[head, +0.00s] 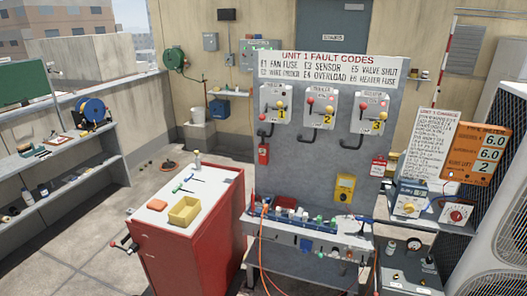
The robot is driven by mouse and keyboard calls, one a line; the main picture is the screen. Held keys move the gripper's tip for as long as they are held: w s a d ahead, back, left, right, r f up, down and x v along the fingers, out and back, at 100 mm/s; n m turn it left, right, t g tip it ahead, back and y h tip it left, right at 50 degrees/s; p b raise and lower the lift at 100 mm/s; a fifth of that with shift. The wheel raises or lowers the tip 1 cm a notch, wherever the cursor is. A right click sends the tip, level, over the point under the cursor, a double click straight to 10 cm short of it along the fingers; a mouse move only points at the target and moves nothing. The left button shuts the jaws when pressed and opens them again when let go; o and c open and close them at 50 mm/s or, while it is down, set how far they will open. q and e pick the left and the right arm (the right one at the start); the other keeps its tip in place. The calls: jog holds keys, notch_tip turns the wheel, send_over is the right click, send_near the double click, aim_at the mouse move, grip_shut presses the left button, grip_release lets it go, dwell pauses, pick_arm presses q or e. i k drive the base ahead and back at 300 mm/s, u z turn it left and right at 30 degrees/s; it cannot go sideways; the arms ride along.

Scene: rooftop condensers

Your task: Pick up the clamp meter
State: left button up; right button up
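I cannot pick out the clamp meter for certain at this size. A yellow device with a dark face (344,188) is on the lower right of the grey upright panel (310,180); it may be a meter, but I see no clear clamp jaws. A small red item (263,153) hangs at the panel's left edge, too small to name. Neither of my grippers shows in the head view.
A red cabinet (200,250) with a yellow bin (184,212) and hand tools on top stands left of the panel. A cluttered bench ledge (310,232) runs below the panel. Shelves (70,160) line the left wall. A large condenser (500,190) stands at right. Open floor lies between shelves and cabinet.

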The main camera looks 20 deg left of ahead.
aim_at(264, 148)
jog(key=i, duration=2.1)
jog(key=u, duration=0.25)
